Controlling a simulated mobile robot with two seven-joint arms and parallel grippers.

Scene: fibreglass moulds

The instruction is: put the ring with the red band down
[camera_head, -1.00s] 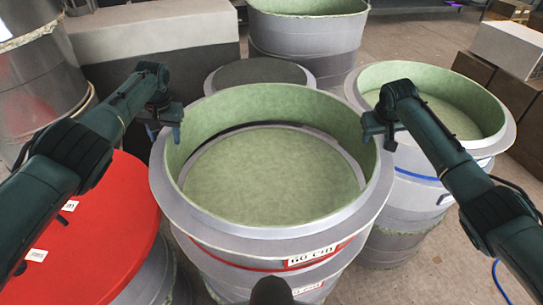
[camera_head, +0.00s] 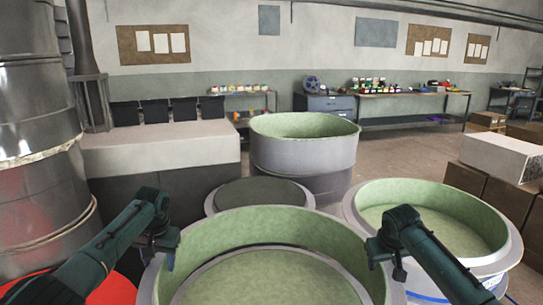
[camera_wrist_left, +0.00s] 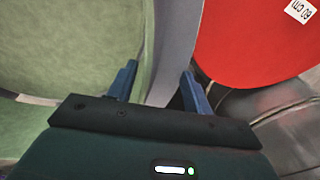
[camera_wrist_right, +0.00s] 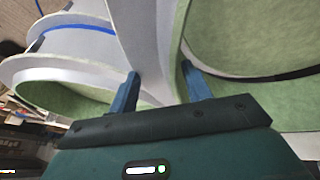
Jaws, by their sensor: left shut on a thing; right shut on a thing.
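The ring (camera_head: 290,222) is a large open hoop, green inside and grey outside, at the bottom of the head view. Its front, with the red band, is out of frame now. My left gripper (camera_head: 166,256) is shut on its left wall, and my right gripper (camera_head: 374,250) on its right wall. The wall also runs between the fingers in the left wrist view (camera_wrist_left: 174,45) and the right wrist view (camera_wrist_right: 150,45). A green round surface with a grey rim (camera_head: 265,282) shows inside and below the ring. I cannot tell whether the ring touches it.
A green-lined mould (camera_head: 430,215) stands at right, a dark-topped one (camera_head: 262,193) just behind, and a taller one (camera_head: 305,155) farther back. A red disc (camera_wrist_left: 250,45) lies beside the ring at left. A grey block (camera_head: 160,150) and cardboard boxes (camera_head: 480,185) flank the area.

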